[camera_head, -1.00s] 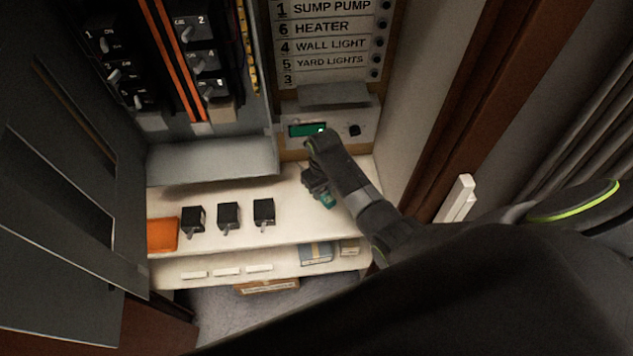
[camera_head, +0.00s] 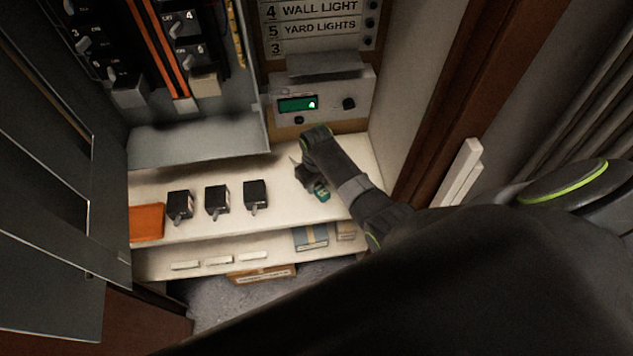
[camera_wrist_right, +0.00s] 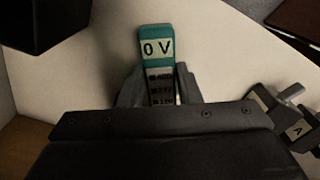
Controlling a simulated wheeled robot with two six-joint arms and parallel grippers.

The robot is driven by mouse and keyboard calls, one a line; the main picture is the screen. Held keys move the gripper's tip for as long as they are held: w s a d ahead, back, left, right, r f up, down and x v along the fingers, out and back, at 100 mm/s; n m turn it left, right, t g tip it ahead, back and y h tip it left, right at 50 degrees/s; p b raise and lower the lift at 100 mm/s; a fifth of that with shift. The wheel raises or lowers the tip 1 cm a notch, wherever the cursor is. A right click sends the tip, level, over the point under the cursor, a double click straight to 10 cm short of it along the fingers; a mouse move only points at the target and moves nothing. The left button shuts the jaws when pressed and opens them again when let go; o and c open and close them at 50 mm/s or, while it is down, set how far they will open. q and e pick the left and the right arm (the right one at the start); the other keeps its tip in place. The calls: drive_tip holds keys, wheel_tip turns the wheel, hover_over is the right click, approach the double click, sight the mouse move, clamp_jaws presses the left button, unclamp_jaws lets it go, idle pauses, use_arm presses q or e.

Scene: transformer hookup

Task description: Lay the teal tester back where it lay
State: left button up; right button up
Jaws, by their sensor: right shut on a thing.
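The teal tester (camera_head: 321,193) shows at the right part of the white upper shelf (camera_head: 285,205). My right gripper (camera_head: 308,179) is shut on it, close over the shelf. In the right wrist view the tester (camera_wrist_right: 156,37) sticks out between the fingers of the gripper (camera_wrist_right: 159,88), with its "0 V" display facing the camera. Its lower part is partly hidden by the gripper. I cannot tell whether the tester touches the shelf. My left gripper is not in view.
Three black breakers (camera_head: 217,199) stand on the shelf left of the gripper, with an orange box (camera_head: 146,223) at its left end. A panel with a green screen (camera_head: 298,104) is behind. A lower shelf (camera_head: 275,262) holds small boxes. A wall (camera_head: 415,90) bounds the right.

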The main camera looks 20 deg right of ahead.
drive_tip(key=shift+f+b, duration=0.55)
drive_tip(key=shift+f, duration=0.4)
drive_tip(key=o, duration=1.1)
drive_tip(key=shift+c, duration=0.2)
wheel_tip(320, 180, up, 18)
drive_tip(key=shift+f, duration=0.25)
